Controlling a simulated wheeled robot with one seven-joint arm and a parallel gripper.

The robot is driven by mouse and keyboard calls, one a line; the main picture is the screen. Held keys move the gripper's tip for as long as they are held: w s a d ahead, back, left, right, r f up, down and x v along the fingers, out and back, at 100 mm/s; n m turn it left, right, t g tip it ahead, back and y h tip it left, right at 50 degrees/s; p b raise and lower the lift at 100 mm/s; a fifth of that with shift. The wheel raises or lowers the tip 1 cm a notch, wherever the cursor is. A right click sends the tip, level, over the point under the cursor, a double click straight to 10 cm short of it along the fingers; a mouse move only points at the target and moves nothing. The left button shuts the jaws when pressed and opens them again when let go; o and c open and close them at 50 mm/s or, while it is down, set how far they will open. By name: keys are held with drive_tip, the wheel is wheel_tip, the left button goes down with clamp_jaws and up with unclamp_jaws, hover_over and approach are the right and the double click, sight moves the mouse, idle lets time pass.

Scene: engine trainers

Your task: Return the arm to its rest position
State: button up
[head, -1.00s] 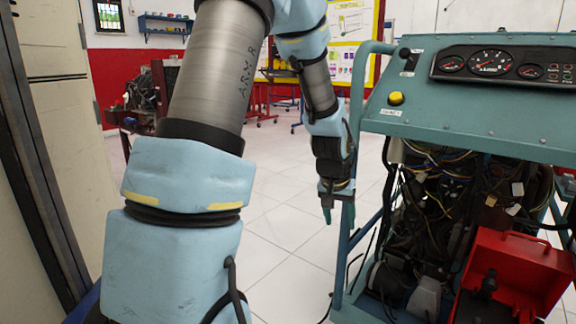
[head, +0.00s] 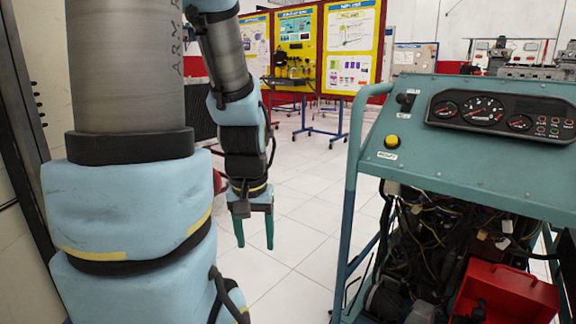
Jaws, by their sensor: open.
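My gripper (head: 255,232) hangs pointing down at the end of my arm, left of the engine trainer (head: 400,150). Its two green fingers are apart with nothing between them, and the tiled floor shows behind. My arm's large upper links fill the left of the head view, and the forearm comes down from the top. A clear gap of floor lies between my gripper and the trainer's frame post.
The trainer has a gauge panel (head: 505,115), a yellow button (head: 391,140), exposed wiring and a red box (head: 505,292). A grey cabinet edge stands at far left. Yellow display boards (head: 352,45) stand behind. The floor (head: 300,200) between is clear.

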wheel_tip(320, 180, up, 21)
drive_tip(key=p, duration=1.8)
drive_tip(key=shift+f, duration=0.2)
